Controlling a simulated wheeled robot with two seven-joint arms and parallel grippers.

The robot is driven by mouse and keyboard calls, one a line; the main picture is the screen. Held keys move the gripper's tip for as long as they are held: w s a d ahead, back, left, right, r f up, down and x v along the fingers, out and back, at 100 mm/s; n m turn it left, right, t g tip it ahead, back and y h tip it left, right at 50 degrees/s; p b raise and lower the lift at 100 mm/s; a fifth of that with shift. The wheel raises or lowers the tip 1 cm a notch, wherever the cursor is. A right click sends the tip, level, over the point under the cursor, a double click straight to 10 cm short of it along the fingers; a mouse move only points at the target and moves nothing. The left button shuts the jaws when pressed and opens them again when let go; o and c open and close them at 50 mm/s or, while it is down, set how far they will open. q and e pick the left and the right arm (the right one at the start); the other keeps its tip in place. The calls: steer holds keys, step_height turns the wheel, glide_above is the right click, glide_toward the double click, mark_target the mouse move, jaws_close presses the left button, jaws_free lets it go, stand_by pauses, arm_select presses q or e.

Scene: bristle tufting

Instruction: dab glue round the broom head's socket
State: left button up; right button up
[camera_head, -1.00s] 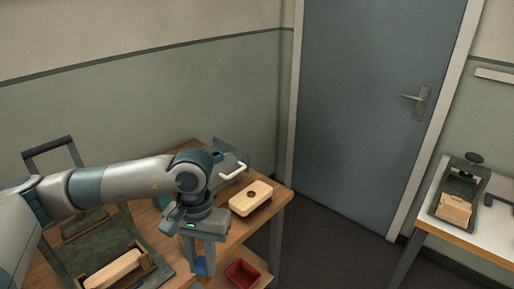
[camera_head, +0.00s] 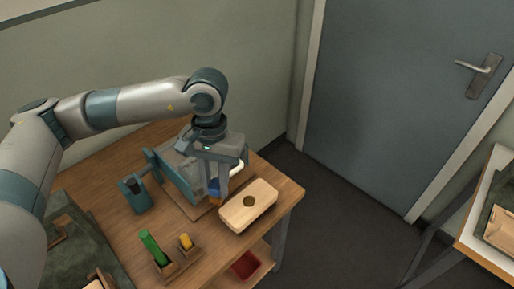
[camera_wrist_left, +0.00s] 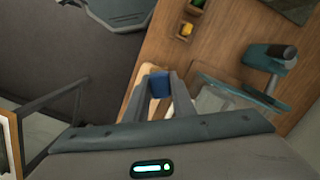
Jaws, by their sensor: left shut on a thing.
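The broom head (camera_head: 262,203) is a pale wooden block with a round dark socket (camera_head: 249,201) in its top, lying near the table's right edge. My left gripper (camera_head: 217,187) points down beside the block's left end, apart from the socket in the picture. It is shut on a small blue item (camera_head: 214,187), probably the glue tool; its tip is hard to make out. In the left wrist view the blue item (camera_wrist_left: 160,84) sits between the fingers, with part of the pale block (camera_wrist_left: 148,72) behind them. My right gripper is not in view.
A teal-grey machine (camera_head: 182,175) with a pale handle stands behind the gripper. A green stick (camera_head: 152,246) and a yellow piece (camera_head: 185,241) stand in wooden holders in front. A teal device (camera_head: 136,195) stands at left. A red bin (camera_head: 246,265) is below the tabletop.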

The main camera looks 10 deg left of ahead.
arm_select(q)
steer(key=shift+w, duration=0.5)
steer(key=shift+r, duration=0.1)
steer(key=shift+s, duration=0.1)
steer(key=shift+w+d+n+p, duration=0.35)
steer(key=shift+w+n+p, duration=0.1)
steer(key=shift+w+n, duration=0.05)
steer(key=w+d+f+n+h+p, duration=0.1)
steer(key=w+d+n+p, duration=0.4)
steer(key=n, duration=0.7)
steer(key=w+f, duration=0.1)
steer(key=w, duration=0.1)
steer(key=shift+w+d+f+n+t+p, duration=0.25)
steer(key=shift+w+d+n+t+p, duration=0.05)
steer(key=shift+w+d+t+p, duration=0.1)
steer(key=shift+s, duration=0.1)
